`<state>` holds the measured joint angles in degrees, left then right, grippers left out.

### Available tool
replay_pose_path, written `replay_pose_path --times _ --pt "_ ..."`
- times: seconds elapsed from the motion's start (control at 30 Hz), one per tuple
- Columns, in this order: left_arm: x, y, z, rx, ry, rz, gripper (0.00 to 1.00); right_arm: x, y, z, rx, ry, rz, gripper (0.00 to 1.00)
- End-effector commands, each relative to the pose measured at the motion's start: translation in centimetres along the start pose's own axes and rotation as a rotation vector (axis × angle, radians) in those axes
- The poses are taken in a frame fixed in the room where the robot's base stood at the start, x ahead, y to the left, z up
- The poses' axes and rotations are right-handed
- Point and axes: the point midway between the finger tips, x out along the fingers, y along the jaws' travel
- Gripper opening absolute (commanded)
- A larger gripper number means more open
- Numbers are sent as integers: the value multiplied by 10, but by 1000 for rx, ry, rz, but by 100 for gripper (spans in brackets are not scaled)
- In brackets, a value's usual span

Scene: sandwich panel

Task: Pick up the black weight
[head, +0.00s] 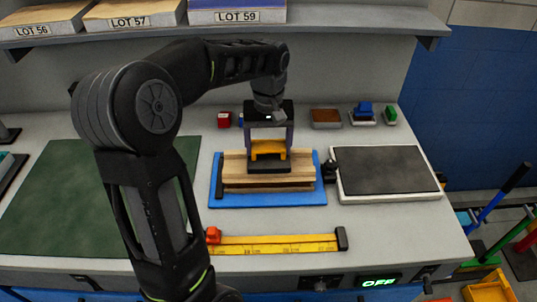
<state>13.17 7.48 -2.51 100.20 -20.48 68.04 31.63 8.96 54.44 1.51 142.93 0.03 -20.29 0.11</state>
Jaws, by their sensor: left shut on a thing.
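The black weight (270,166) has a yellow-orange handle and shows over the wooden panel (240,180) on the blue mat (225,202). My left gripper (269,148) reaches down from above, its fingers on either side of the yellow handle, and is shut on it. The weight looks level. I cannot tell whether its underside touches the wood. My right gripper is not in view.
A grey-black plate in a white frame (380,170) lies to the right, and a green mat (60,205) to the left. A yellow ruler (280,244) lies in front. Small blocks stand behind. A shelf (370,20) with lot-labelled stacks hangs above.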

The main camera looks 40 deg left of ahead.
Motion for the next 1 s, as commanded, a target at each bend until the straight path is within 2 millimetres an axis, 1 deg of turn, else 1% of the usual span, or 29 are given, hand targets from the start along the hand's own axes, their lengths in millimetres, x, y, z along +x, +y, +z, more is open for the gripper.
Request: replay_pose_path --times 0.03,0.3,0.4,0.63,0.77,0.87,1.0 --pt "0 0 0 0 0 0 34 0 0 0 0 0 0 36" --pt "0 0 0 0 0 0 12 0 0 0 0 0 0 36" --pt "-2 1 -1 0 5 3 5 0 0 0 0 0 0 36" --pt "-3 1 -1 0 5 3 5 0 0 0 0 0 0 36" --pt "-9 1 -2 0 6 3 5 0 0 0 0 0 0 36" --pt "-18 1 -2 0 8 4 5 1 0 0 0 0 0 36" --pt "-39 1 -2 1 10 5 5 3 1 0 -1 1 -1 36"
